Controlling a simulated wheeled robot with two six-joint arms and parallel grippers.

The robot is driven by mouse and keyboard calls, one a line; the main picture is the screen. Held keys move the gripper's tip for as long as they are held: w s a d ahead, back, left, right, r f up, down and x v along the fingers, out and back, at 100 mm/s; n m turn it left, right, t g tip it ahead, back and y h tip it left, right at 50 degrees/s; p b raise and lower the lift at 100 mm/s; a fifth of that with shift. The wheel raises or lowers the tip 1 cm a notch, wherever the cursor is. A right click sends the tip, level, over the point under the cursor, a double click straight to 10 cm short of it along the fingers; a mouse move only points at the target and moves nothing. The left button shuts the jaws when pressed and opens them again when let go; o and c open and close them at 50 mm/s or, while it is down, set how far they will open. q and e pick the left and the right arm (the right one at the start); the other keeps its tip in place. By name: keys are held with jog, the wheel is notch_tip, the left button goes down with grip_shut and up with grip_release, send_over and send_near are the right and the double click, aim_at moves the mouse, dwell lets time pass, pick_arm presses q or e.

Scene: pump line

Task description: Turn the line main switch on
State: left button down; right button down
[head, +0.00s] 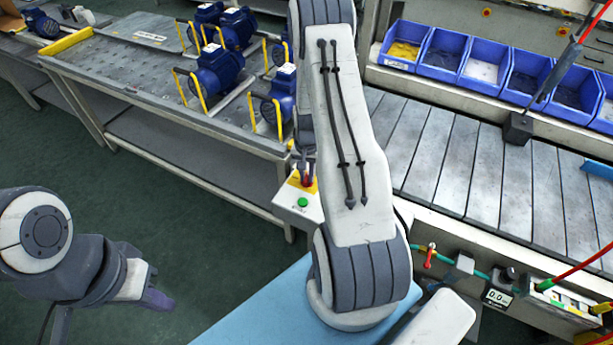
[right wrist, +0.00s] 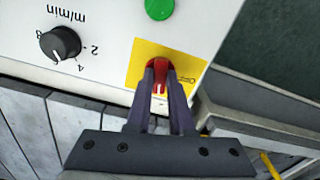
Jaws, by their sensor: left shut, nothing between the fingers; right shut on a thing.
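The line main switch is a red knob (right wrist: 160,76) on a yellow plate (right wrist: 187,62), set in a white control box. In the head view the box (head: 293,202) stands at the end of the conveyor, partly behind my right arm. My right gripper (right wrist: 160,82) is shut on the red knob, with one finger on each side. The knob's handle lies along the fingers; the plate's small marking is too small to read. In the head view the right gripper (head: 307,172) is mostly hidden by its arm. My left gripper (head: 165,300) is shut and empty, low at the left.
A green button (right wrist: 159,8) and a black speed dial (right wrist: 60,45) are on the same box. A table (head: 150,118) with blue pumps is at the back left. Blue bins (head: 440,58) line the conveyor's far side (head: 465,165). Green floor is free at the left.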

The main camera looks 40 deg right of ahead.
aim_at(307, 177)
jog(key=shift+m, duration=1.2)
jog(key=shift+d, duration=0.1)
jog(key=c, duration=0.8)
grip_release()
jog(key=shift+r, duration=0.1)
notch_tip(307, 177, up, 10)
jog(key=b, duration=0.2)
jog(key=shift+r, duration=0.2)
